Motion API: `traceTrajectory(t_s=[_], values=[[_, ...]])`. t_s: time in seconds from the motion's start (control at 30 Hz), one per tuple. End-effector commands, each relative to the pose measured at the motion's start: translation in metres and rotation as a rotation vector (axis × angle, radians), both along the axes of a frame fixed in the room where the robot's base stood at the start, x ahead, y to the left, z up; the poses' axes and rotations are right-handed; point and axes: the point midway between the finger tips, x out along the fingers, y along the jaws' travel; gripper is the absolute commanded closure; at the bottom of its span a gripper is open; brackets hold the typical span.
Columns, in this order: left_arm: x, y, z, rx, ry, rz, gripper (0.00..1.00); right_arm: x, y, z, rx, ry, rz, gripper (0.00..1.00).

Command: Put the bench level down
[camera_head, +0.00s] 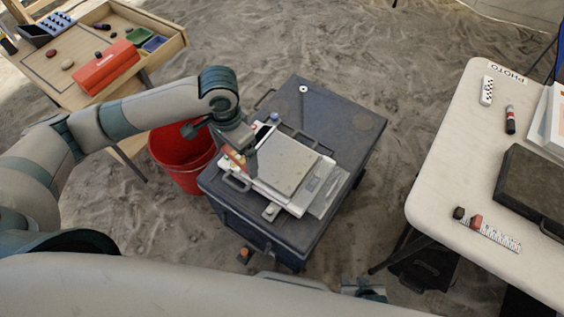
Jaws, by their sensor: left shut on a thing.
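My left gripper (242,160) comes in from the left, over the left edge of the white device with a square grey plate (290,165) on the dark case. It is shut on a small orange-and-pale piece, which I take to be the bench level (235,160). The fingers hide much of it, and I cannot tell whether it touches the device or the case lid.
The dark case (345,100) stands on sand beside a red bucket (168,160). A wooden table (60,85) with a red box (106,67) is at upper left. A white table (440,160) with a dark case (530,185) is at right. The case lid's far end is mostly clear.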

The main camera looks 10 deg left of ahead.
Motion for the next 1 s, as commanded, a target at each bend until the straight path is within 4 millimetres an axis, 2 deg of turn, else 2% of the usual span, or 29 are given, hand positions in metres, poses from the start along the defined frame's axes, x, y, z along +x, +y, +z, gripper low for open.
traceTrajectory(t_s=[0.4, 1.0], values=[[0.041, 0.008, -0.021, -0.001, 0.004, -0.522, 0.29, -0.002, -0.008, 0.009, -0.018, 0.064, -0.007, 0.69], [0.096, 0.021, -0.04, -0.008, 0.002, -1.242, 0.29, -0.01, -0.018, 0.029, -0.042, 0.152, -0.015, 0.69]])
